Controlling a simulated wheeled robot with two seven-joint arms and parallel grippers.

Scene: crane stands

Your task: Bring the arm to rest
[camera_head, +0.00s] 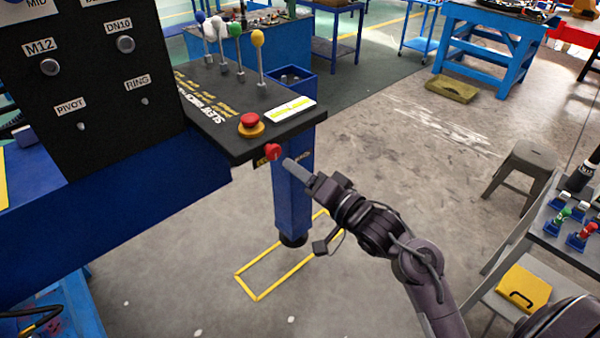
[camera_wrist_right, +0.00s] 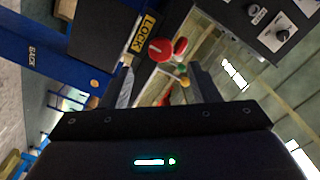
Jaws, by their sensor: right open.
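My right arm comes in from the lower right in the head view. Its gripper (camera_head: 291,164) is just right of a red knob (camera_head: 273,152) on the front edge of the black control console (camera_head: 225,120); I see no contact. In the right wrist view the two fingers of my right gripper (camera_wrist_right: 165,90) stand apart with nothing held. The red knob (camera_wrist_right: 160,50) lies beyond them, beside a yellow LOCK label (camera_wrist_right: 142,34). On the console top are a red mushroom button (camera_head: 250,121) and several upright levers, one with a yellow ball (camera_head: 257,38). My left gripper is out of view.
A blue post (camera_head: 292,205) stands under the console, inside a yellow floor outline (camera_head: 254,298). A black panel (camera_head: 95,90) rises at left. A grey stool (camera_head: 522,165) and a table (camera_head: 560,225) with small coloured parts stand at right. The middle floor is clear.

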